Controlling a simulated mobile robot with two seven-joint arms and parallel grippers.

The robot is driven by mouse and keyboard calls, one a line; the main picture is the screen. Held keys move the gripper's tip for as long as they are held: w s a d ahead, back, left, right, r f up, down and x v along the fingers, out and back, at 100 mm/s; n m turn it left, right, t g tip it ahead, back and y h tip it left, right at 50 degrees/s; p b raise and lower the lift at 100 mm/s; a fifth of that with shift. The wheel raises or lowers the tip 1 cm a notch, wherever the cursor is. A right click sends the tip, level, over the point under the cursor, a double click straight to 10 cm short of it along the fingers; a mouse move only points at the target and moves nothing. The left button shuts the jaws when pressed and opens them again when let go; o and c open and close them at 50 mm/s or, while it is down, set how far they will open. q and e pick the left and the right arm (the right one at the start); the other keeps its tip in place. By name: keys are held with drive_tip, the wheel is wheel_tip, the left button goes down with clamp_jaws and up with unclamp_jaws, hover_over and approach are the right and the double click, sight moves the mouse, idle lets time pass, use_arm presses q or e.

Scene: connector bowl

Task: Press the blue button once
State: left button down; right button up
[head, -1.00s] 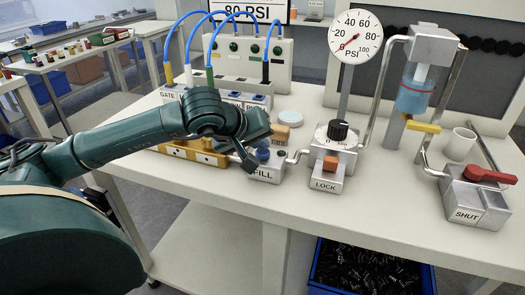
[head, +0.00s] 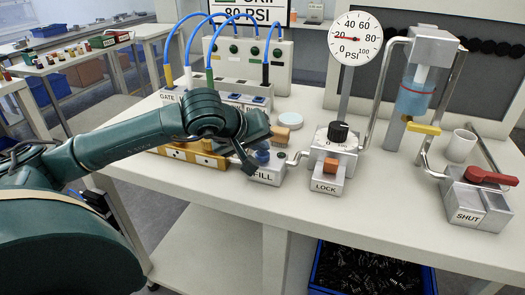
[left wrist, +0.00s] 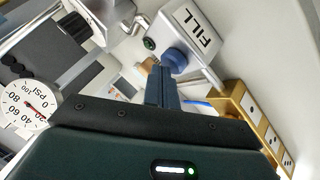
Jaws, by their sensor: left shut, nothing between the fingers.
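The blue button (head: 263,156) sits on top of the grey FILL box (head: 267,175). In the left wrist view the shut fingertips (left wrist: 160,68) overlap the button's edge. I cannot tell whether they touch it or how far it is pressed. The gauge (head: 355,39) has its red needle near 20. My right gripper is not in view.
An orange-topped LOCK box (head: 325,184) with a black knob (head: 338,131) stands right of the FILL box. A SHUT valve box (head: 475,203) with a red handle and a white cup (head: 460,146) are farther right. A gold block (head: 190,154) lies under my left forearm.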

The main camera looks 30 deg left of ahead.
sight(260, 156)
use_arm(q)
drive_tip(key=shift+r+p, duration=0.3)
drive_tip(key=shift+r, duration=0.4)
drive_tip(key=shift+r+p, duration=1.6)
drive_tip(key=shift+r, duration=0.95)
drive_tip(key=shift+f, duration=0.1)
